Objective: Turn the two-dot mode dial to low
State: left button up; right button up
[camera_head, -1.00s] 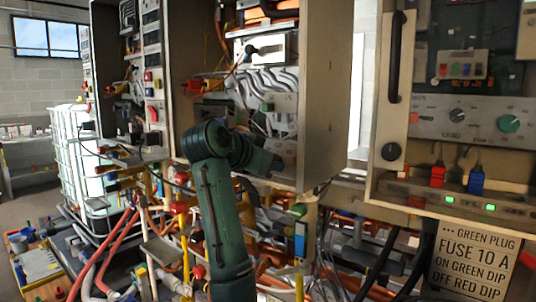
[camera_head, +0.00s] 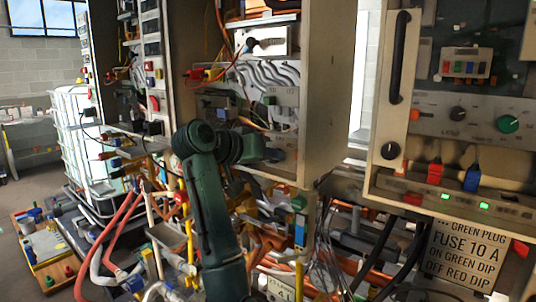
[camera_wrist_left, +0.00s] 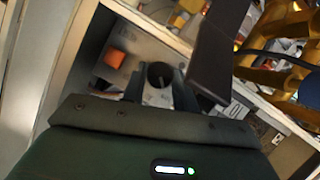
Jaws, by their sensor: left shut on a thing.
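My left gripper (camera_wrist_left: 160,88) is shut on a round dark dial (camera_wrist_left: 160,73) on a pale panel (camera_wrist_left: 150,48) in the left wrist view. One finger is on each side of the dial. Its dot marks and pointer cannot be made out, so I cannot tell its setting. In the head view my left arm rises from the bottom middle, and its gripper (camera_head: 272,155) reaches to the lower front of the open middle cabinet. There the arm hides the held dial. My right gripper is not in view.
An orange block-like part (camera_wrist_left: 115,60) sits beside the dial. A dark plate (camera_wrist_left: 212,65) stands close to the right finger. The right cabinet carries a black knob (camera_head: 457,113) and a green knob (camera_head: 507,124). Hoses and pipes crowd the space below, with a sign (camera_head: 465,255) at the right.

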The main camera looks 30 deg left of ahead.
pick_arm(q)
jog(key=o, duration=1)
jog(key=b+v, duration=0.1)
jog(key=v, duration=0.6)
jog(key=shift+s+a, duration=0.15)
jog(key=shift+s, duration=0.05)
jog(key=p+v, duration=0.1)
jog(key=v, duration=0.4)
jog(key=shift+s+r, duration=0.2)
jog(key=shift+s, duration=0.2)
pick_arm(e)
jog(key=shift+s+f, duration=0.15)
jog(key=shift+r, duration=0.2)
